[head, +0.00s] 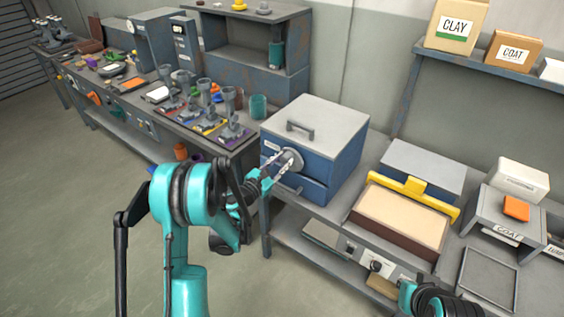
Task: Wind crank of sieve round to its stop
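A blue box with a grey lid (320,125), which I take for the sieve, stands on the bench in the middle. A round grey disc (292,155) on its front face looks like the crank's hub; the crank's arm and knob are hard to make out. My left gripper (283,168) is at this disc, its pale fingers overlapping it. I cannot tell whether they are closed on the crank. Part of my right arm (448,302) shows at the bottom right edge; the state of its gripper cannot be made out.
A sand-coloured tray (402,218) with a yellow bar (412,187) lies right of the box. A grey stand (507,212) carries an orange block (516,208). Several metal pieces stand on coloured mats at the left bench, near a teal cup (258,107). The floor at left is clear.

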